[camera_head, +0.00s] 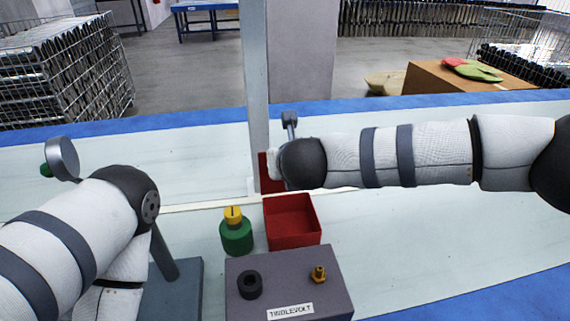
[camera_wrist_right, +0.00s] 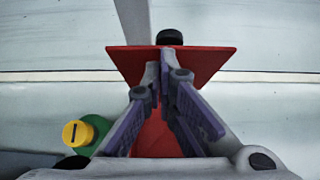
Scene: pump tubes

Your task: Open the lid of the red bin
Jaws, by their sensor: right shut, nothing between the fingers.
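The red bin (camera_head: 292,222) stands on the pale table and its open top and inside show in the head view. Its red lid (camera_head: 264,172) stands raised at the bin's back edge, partly hidden by my right arm. In the right wrist view the lid (camera_wrist_right: 207,62) is a wide red plate with a black knob (camera_wrist_right: 170,37) on its far side. My right gripper (camera_wrist_right: 165,75) is shut and empty, its fingertips at the near side of the lid above the bin; I cannot tell whether they touch it. My left arm comes in at left; its gripper does not show.
A green bottle with a yellow cap (camera_head: 235,232) stands left of the bin. A grey box (camera_head: 288,290) with a black ring and brass fitting is in front. A grey post (camera_head: 164,252) stands at left, and a pale upright column (camera_head: 257,80) rises behind the bin.

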